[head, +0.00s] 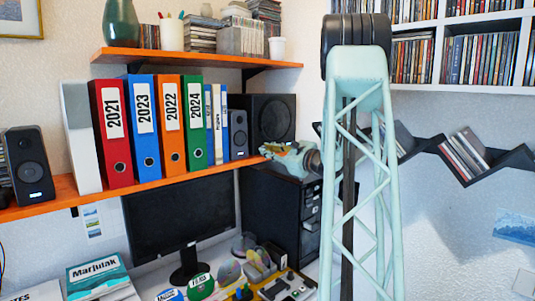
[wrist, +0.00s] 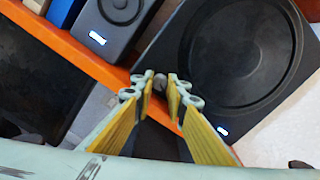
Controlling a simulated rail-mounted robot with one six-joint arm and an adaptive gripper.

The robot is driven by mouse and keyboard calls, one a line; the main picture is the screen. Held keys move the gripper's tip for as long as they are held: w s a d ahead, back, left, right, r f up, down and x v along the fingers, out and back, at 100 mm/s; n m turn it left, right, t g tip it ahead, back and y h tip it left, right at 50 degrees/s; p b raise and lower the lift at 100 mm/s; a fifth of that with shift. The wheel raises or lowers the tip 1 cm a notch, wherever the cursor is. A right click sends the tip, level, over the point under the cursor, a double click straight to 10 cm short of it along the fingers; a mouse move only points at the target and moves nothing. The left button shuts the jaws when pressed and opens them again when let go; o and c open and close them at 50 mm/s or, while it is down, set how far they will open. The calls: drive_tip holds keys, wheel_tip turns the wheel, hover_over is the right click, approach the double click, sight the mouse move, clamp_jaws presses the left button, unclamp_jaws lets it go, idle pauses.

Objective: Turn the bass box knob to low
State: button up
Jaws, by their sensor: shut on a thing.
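The bass box (head: 265,115) is a black box with a large round cone. It stands at the right end of the orange shelf, and it fills the upper right of the wrist view (wrist: 275,108). Its small grey knob (wrist: 160,79) shows at the box's lower front edge, between my fingertips. My gripper (wrist: 161,88) has its yellow-padded fingers closed in on the knob from both sides. In the head view my gripper (head: 268,149) is at the box's bottom front. The knob is hidden there, and its pointer or marks cannot be made out.
A small speaker (head: 238,134) stands just left of the bass box, beside several ring binders (head: 152,130). The orange shelf (wrist: 75,50) edge runs close by my fingers. Below are a monitor (head: 180,222) and a black drawer cabinet (head: 285,215).

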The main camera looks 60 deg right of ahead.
idle(0.3)
drive_tip(key=o, duration=0.9)
drive_tip(key=shift+c, duration=0.2)
drive_tip(key=shift+r+m+p, duration=0.15)
drive_tip(key=shift+m+p, duration=2.05)
drive_tip(key=shift+p, duration=1.8)
drive_tip(key=shift+m+p, duration=2.3)
drive_tip(key=shift+p, duration=1.6)
drive_tip(key=b+v, duration=0.1)
drive_tip(key=v, duration=1.2)
drive_tip(key=shift+s, duration=0.4)
